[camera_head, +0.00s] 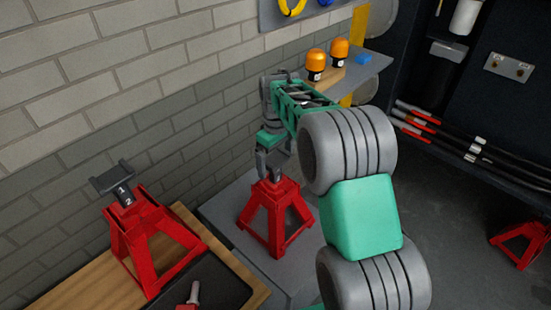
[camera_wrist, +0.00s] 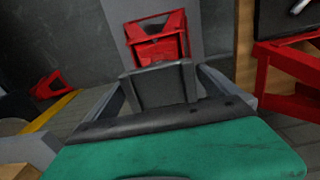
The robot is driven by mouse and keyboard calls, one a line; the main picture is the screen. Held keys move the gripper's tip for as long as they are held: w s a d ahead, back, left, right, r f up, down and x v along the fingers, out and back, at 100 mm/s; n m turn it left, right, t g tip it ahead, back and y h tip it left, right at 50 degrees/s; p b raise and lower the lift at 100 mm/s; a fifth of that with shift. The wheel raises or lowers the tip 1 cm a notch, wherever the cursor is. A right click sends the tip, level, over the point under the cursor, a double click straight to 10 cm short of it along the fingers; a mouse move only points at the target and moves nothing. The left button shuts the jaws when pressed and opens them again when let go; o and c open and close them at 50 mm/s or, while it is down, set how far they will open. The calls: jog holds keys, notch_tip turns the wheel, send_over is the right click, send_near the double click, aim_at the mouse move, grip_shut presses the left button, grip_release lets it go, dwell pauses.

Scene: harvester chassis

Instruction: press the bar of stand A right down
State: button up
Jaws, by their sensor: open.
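A red jack stand (camera_head: 268,220) stands on a grey surface in the head view. My gripper (camera_head: 270,170) is open and points down just above its top; whether it touches the stand is unclear. No letter shows, so I cannot tell which is stand A. The wrist view shows a red stand (camera_wrist: 158,40) beyond my gripper and part of another (camera_wrist: 290,75) at the right. No bar is clearly visible on the stand below my gripper.
A black tray (camera_head: 215,282) lies on the wooden bench (camera_head: 60,291), with a grey rod (camera_head: 194,292) at the lower edge. A brick wall (camera_head: 120,110) stands close behind. A shelf (camera_head: 362,72) holds orange-capped items. Another red stand (camera_head: 522,243) is on the floor at the right.

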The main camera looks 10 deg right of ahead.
aim_at(276, 184)
jog(key=shift+c, duration=0.4)
jog(key=c, duration=1.9)
notch_tip(276, 184, down, 5)
jog(key=b, duration=0.3)
jog(key=shift+f, duration=0.1)
jog(key=shift+s, duration=0.15)
jog(key=o, duration=1.7)
jog(key=shift+o, duration=1.4)
jog(key=shift+r, duration=0.2)
